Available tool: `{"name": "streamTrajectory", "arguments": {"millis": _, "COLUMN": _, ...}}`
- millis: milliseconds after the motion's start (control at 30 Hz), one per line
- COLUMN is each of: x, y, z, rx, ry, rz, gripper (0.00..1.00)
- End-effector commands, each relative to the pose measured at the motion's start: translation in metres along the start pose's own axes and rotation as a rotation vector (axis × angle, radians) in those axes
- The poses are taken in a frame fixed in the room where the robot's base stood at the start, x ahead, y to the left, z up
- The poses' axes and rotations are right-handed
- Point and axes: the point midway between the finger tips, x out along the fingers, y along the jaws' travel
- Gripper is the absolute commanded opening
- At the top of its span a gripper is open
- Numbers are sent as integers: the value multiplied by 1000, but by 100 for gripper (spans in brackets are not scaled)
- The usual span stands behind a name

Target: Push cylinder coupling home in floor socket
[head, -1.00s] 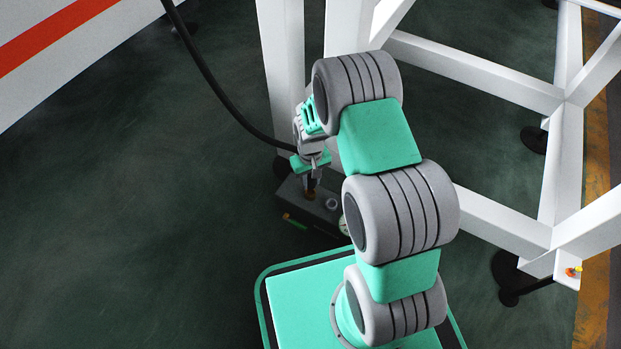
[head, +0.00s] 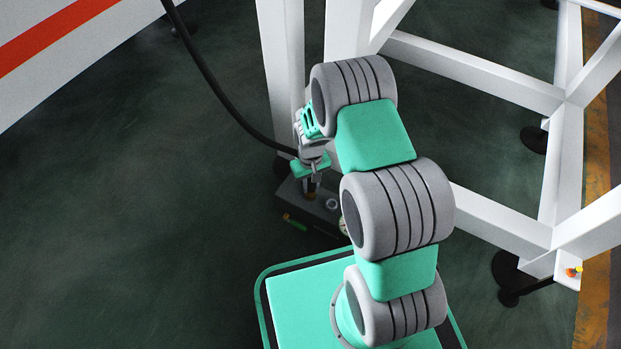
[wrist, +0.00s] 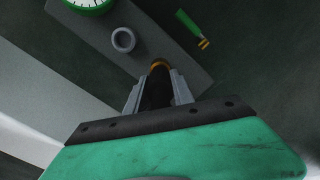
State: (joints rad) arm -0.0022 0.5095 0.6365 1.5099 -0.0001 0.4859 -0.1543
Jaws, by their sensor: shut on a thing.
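My gripper (head: 313,183) is shut on the cylinder coupling, a dark cylinder with a brass-coloured ring at its tip. In the wrist view the coupling (wrist: 157,92) sits between the two grey fingers of my gripper (wrist: 158,98), pointing at the dark grey floor block (wrist: 185,62). In the head view the coupling's brass part (head: 310,196) is at the top of the floor block (head: 293,200). The socket mouth is hidden under the tip, and I cannot tell how deep the coupling sits. A black hose (head: 228,108) runs to my gripper from the upper left.
A grey ring (wrist: 123,40) and a green-rimmed gauge (wrist: 90,3) are on the block. A green piece with yellow ends (wrist: 193,27) lies beside it. White frame posts (head: 283,60) stand close behind my gripper. The floor at left is clear.

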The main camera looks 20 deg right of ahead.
Motion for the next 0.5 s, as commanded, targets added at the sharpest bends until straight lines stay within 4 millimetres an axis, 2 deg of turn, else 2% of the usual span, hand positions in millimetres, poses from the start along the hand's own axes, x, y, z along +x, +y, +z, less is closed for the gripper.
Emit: {"name": "streamTrajectory", "arguments": {"millis": 500, "x": 11, "y": 0, "z": 0, "rx": 0, "ry": 0, "rz": 0, "gripper": 0}}
